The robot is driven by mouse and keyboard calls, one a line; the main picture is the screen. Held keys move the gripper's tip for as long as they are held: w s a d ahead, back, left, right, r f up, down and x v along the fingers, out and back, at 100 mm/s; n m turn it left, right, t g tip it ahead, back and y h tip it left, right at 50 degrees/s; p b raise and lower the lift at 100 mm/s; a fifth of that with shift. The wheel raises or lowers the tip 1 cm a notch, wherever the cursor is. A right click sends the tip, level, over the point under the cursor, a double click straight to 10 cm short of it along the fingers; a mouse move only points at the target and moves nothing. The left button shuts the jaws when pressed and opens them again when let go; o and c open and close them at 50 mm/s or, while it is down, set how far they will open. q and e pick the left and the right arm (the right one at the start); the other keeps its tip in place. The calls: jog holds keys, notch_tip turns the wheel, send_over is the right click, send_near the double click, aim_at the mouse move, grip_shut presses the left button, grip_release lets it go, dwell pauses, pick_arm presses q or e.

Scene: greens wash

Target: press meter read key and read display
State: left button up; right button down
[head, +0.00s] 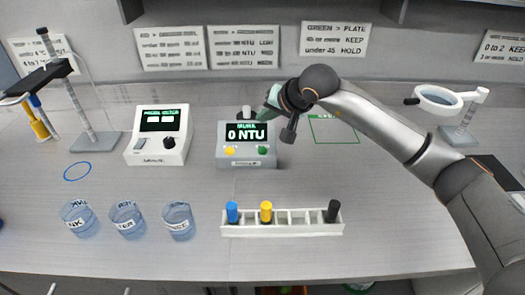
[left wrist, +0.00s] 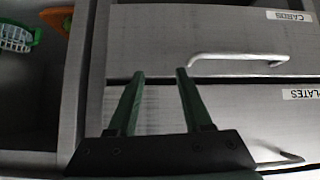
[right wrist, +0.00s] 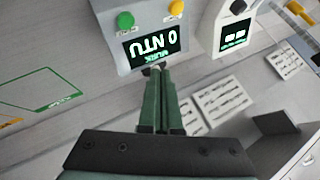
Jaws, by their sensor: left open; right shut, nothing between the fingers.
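The grey murk meter (head: 248,160) stands on the bench, its lit display (head: 246,134) reading "MURK 0 NTU". Below the display are a yellow key (head: 231,151) and a green key (head: 262,149). In the right wrist view the meter shows upside down, with its display (right wrist: 153,44), green key (right wrist: 125,20) and yellow key (right wrist: 176,8). My right gripper (right wrist: 161,70) is shut and empty, its tips by the meter's top edge; contact cannot be told. My left gripper (left wrist: 160,75) is open and empty, facing drawer fronts.
A second meter (head: 158,135) with a dark knob stands left. A white rack (head: 283,230) with capped tubes and several beakers (head: 127,220) stand in front. A magnifier (head: 438,100) is right. The bench between meter and rack is clear.

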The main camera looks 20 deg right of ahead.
jog(key=b, duration=0.4)
send_over(264, 152)
notch_tip(264, 152, down, 6)
jog(key=shift+s+f, duration=0.1)
jog(key=shift+f, duration=0.6)
jog(key=shift+f+b, duration=0.1)
jog(key=shift+b, duration=0.2)
dwell(0.9)
jog(key=shift+f+b, duration=0.35)
jog(key=shift+b, duration=0.1)
